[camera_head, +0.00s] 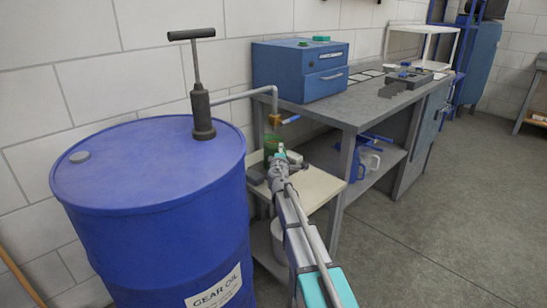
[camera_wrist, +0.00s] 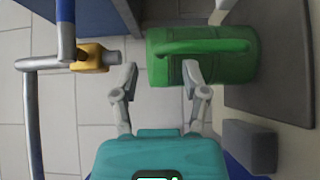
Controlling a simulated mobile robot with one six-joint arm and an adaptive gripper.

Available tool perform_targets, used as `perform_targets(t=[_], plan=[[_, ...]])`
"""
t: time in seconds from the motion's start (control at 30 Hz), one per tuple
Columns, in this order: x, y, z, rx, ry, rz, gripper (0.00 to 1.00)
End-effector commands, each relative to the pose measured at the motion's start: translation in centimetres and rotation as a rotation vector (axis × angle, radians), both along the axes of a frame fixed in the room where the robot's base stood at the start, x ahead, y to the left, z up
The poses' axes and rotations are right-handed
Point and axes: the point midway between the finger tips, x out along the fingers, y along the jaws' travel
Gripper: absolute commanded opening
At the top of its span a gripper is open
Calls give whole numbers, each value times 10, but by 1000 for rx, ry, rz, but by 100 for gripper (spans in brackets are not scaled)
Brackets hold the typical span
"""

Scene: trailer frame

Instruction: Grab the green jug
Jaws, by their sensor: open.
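The green jug (camera_wrist: 230,62) lies across the top middle of the wrist view, with its handle along the upper side. In the head view the jug (camera_head: 271,145) shows as a small green shape behind my gripper, on a light tabletop (camera_head: 318,188) beside the barrel. My gripper (camera_wrist: 160,72) is open, and its two fingers point at the jug. In the head view my gripper (camera_head: 276,160) partly hides the jug.
A blue oil barrel (camera_head: 150,185) with a hand pump (camera_head: 202,110) stands at left. The pump's pipe ends in a brass valve (camera_wrist: 90,57) close to the jug. A grey block (camera_wrist: 250,145) lies near the right finger. A workbench (camera_head: 350,105) with a blue drawer box (camera_head: 300,72) stands behind.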

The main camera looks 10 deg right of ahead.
Motion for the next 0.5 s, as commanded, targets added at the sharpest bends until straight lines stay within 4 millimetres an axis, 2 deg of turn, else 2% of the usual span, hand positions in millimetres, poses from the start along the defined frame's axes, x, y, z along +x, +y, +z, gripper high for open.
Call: perform_targets(t=[0.03,0.2,0.5], plan=[[9,-2,0,0,0,0,58],[24,-4,0,0,0,0,58],[26,-5,0,0,0,1,58]])
